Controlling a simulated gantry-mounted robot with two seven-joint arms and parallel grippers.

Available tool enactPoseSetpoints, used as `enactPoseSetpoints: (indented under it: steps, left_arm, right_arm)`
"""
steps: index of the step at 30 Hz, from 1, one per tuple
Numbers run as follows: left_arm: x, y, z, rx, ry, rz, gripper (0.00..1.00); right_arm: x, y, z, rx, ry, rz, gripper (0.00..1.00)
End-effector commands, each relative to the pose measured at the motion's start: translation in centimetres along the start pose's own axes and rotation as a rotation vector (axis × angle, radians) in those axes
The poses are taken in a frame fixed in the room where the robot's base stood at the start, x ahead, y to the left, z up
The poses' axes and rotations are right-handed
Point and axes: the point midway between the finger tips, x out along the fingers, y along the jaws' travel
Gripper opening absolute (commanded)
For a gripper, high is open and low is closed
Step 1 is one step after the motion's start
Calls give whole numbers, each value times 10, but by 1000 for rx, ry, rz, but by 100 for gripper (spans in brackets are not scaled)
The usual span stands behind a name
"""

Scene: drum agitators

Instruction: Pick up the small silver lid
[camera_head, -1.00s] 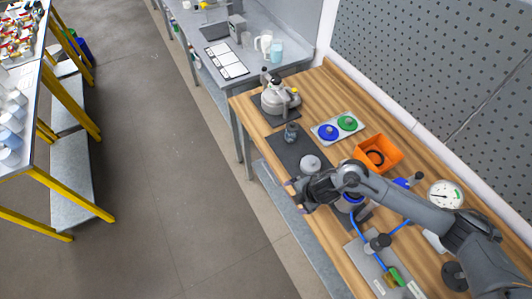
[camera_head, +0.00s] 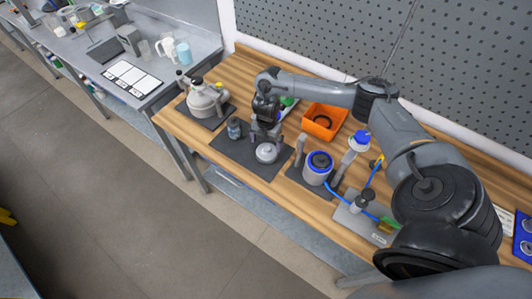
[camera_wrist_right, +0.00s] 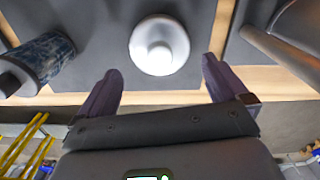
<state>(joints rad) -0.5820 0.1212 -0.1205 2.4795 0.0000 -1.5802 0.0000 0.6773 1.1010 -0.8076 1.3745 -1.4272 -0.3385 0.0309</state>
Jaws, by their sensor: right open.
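The small silver lid (camera_head: 267,152), round with a knob on top, rests on a dark mat (camera_head: 226,149) on the wooden bench. In the right wrist view the lid (camera_wrist_right: 159,46) shows from above, centred sideways between the fingers and beyond their tips. My right gripper (camera_head: 265,133) is just behind the lid in the head view, pointing down. In the right wrist view the gripper (camera_wrist_right: 160,68) is open, with nothing between its two purple-grey fingers. Its height above the lid is hard to judge. My left gripper is not in view.
A small blue-grey jar (camera_head: 234,128) stands left of the lid and also shows in the wrist view (camera_wrist_right: 38,62). A blue-topped canister (camera_head: 318,168) is to the right. An orange bin (camera_head: 323,121) is behind; a silver kettle-like vessel (camera_head: 205,101) is farther left.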

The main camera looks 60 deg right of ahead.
Motion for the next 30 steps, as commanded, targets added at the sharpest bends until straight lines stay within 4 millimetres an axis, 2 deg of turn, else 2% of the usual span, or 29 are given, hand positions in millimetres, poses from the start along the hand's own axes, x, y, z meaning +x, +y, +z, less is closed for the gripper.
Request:
enactPoseSetpoints:
  steps: [5, 15, 25, 30]
  left_arm:
    - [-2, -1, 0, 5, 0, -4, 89]
    - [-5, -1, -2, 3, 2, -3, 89]
    - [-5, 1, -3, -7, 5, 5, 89]
    - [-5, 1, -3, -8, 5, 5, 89]
  right_arm:
    - [9, -1, 1, 1, 0, -1, 100]
    - [49, -1, 3, 1, 0, 0, 100]
    - [54, -1, 3, -1, -1, 1, 100]
    - [54, -2, 3, -1, -1, 1, 74]
